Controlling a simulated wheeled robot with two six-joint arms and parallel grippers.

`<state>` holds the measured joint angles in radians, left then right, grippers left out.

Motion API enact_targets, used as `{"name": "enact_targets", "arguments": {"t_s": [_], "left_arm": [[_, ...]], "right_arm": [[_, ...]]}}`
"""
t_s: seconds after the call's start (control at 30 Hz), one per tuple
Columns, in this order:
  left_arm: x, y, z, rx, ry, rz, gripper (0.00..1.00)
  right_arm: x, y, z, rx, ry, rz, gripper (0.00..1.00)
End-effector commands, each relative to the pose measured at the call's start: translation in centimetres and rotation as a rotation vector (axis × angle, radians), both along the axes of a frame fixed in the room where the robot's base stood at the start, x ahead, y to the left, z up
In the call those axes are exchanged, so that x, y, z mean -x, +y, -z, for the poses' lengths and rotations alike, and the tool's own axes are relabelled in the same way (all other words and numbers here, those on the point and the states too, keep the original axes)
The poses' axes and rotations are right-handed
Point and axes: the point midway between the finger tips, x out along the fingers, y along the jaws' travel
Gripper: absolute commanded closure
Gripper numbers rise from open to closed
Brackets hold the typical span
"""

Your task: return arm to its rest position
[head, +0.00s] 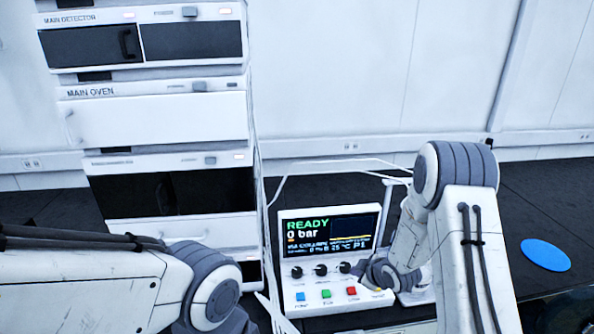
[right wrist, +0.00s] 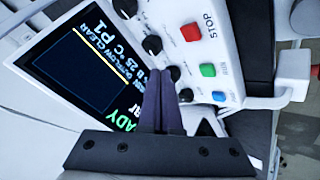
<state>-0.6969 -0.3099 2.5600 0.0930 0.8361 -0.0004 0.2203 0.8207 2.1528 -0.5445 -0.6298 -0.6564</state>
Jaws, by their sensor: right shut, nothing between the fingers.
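My right arm (head: 465,240) reaches in from the lower right of the head view and bends down to the control panel (head: 290,284). My right gripper (head: 366,270) is beside the panel's right-hand knobs, partly hidden by its own wrist. In the right wrist view its dark fingers (right wrist: 158,103) are pressed together with nothing between them. They appear over the gap between screen and knobs; contact cannot be told. My left arm (head: 100,290) lies across the lower left, and its gripper is out of frame.
The panel screen (head: 330,234) reads READY, 0 bar. A tall instrument stack (head: 160,120) stands left. A blue disc (head: 545,254) lies on the dark bench, right, with clear room around it.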

Motion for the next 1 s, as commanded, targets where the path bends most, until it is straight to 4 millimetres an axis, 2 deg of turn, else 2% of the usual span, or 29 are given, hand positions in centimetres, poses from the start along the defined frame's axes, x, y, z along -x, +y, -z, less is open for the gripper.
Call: {"name": "enact_targets", "arguments": {"t_s": [0.13,0.27,0.37,0.47,0.5,0.6,0.7,0.8,0.9,1.0], "left_arm": [[0.0,0.0,0.0,0.000,0.000,0.000,0.50],[0.0,0.0,0.0,0.000,0.000,0.000,0.50],[0.0,0.0,0.0,0.000,0.000,0.000,0.50],[0.0,0.0,0.0,0.000,0.000,0.000,0.50],[0.0,0.0,0.0,0.000,0.000,0.000,0.50],[0.0,0.0,0.0,0.000,0.000,0.000,0.50],[0.0,0.0,0.0,0.000,0.000,0.000,0.50],[0.0,0.0,0.0,0.000,0.000,0.000,0.50],[0.0,0.0,0.0,0.000,0.000,0.000,0.50],[0.0,0.0,0.0,0.000,0.000,0.000,0.50]], "right_arm": [[1.1,4.1,-3.9,0.006,0.081,0.029,1.00],[5.1,9.0,-8.2,-0.005,0.207,0.099,1.00],[9.8,12.4,-11.2,-0.025,0.311,0.156,1.00],[15.6,15.2,-13.8,-0.045,0.422,0.211,1.00],[18.2,16.1,-14.7,-0.052,0.469,0.230,1.00],[24.4,17.5,-16.5,-0.065,0.583,0.267,1.00],[29.6,18.1,-17.7,-0.066,0.681,0.292,1.00],[33.2,18.0,-18.4,-0.060,0.750,0.306,1.00],[35.0,17.8,-18.8,-0.054,0.787,0.314,1.00],[35.5,17.7,-18.8,-0.051,0.799,0.319,1.00]]}}
